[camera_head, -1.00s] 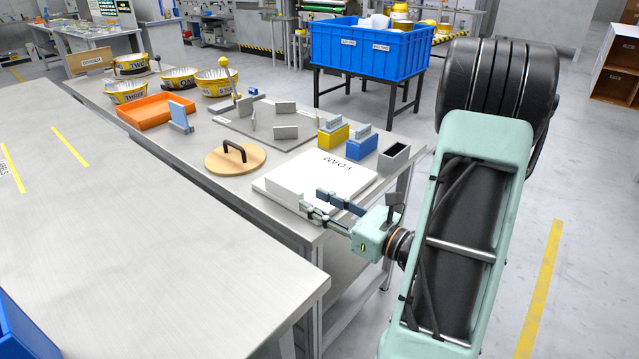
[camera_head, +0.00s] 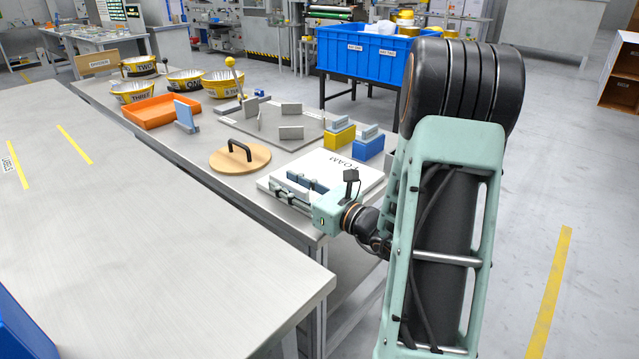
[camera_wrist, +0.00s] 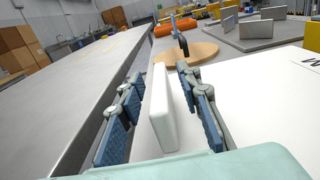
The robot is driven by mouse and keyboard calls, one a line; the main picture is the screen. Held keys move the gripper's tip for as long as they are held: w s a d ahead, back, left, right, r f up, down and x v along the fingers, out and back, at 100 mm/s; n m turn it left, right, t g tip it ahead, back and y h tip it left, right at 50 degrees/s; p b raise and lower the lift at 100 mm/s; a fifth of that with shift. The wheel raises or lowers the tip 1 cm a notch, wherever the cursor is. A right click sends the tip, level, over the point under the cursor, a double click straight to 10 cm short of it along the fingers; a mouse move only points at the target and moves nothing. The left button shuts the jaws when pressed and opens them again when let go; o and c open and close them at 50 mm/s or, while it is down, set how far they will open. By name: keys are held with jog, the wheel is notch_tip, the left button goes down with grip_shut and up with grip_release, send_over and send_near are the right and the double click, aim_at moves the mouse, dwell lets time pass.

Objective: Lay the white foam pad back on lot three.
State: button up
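A small white pad (camera_wrist: 162,105) stands on edge between my fingers in the wrist view. My gripper (camera_wrist: 160,90) is open around it, with a visible gap on each side. In the head view my gripper (camera_head: 287,190) is low over the near left part of a white board marked FOAM (camera_head: 352,172); the pad is mostly hidden there by the fingers. A yellow-rimmed bowl marked THREE (camera_head: 132,98) stands at the far left of the bench. I cannot tell whether that bowl marks lot three.
A round wooden lid (camera_head: 240,160) with a black handle lies left of the board. Behind it is a grey plate (camera_head: 258,140) with upright grey plates. Yellow (camera_head: 340,138) and blue (camera_head: 368,149) blocks stand beyond the board. The left table (camera_head: 140,250) is mostly clear.

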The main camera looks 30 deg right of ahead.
grip_shut()
jog(key=shift+r, duration=0.15)
